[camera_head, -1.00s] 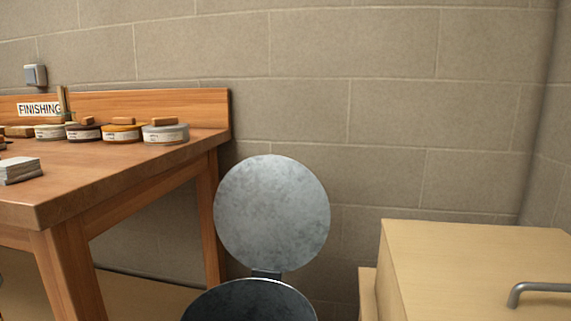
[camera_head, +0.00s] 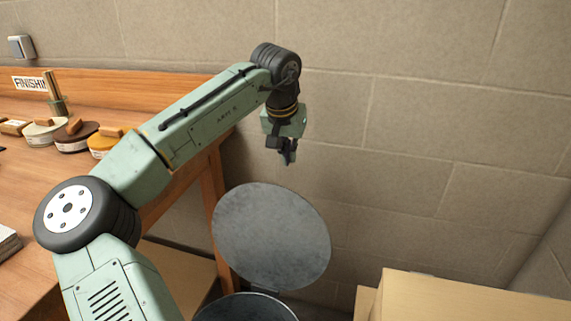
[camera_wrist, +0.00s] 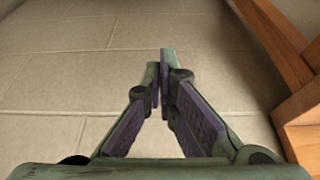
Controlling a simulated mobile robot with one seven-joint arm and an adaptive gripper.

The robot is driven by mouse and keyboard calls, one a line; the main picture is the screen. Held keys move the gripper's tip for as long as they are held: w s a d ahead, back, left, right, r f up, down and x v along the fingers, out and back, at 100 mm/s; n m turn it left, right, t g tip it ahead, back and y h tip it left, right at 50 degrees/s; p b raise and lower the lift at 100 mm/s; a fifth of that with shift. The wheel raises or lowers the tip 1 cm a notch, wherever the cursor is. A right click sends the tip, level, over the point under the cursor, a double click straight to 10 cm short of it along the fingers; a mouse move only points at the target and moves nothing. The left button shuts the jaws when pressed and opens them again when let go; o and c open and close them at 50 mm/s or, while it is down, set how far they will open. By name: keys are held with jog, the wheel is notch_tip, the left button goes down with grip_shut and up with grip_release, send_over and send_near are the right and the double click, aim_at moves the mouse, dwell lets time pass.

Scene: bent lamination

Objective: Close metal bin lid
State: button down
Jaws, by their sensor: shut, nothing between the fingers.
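The metal bin (camera_head: 245,308) stands on the floor at the bottom middle of the head view, and only its rim and dark opening show. Its round grey lid (camera_head: 270,237) stands open, tilted up on the hinge at the back, near the wall. My gripper (camera_head: 289,158) hangs above the lid's upper edge, pointing down and apart from the lid. In the wrist view my gripper (camera_wrist: 165,62) has its fingertips together with nothing between them. The bin and lid are not seen in the wrist view.
A wooden workbench (camera_head: 95,88) with several tins stands at the left; its legs also show at the right of the wrist view (camera_wrist: 305,130). A block wall (camera_head: 440,120) is behind. A pale wooden box (camera_head: 450,297) stands right of the bin.

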aim_at(285, 189)
notch_tip(285, 189, down, 10)
jog(key=s+p, duration=0.1)
jog(key=p, duration=0.1)
jog(key=shift+a+r, duration=0.15)
jog(key=shift+a, duration=0.3)
jog(key=shift+s+a, duration=0.1)
jog(key=shift+s, duration=0.05)
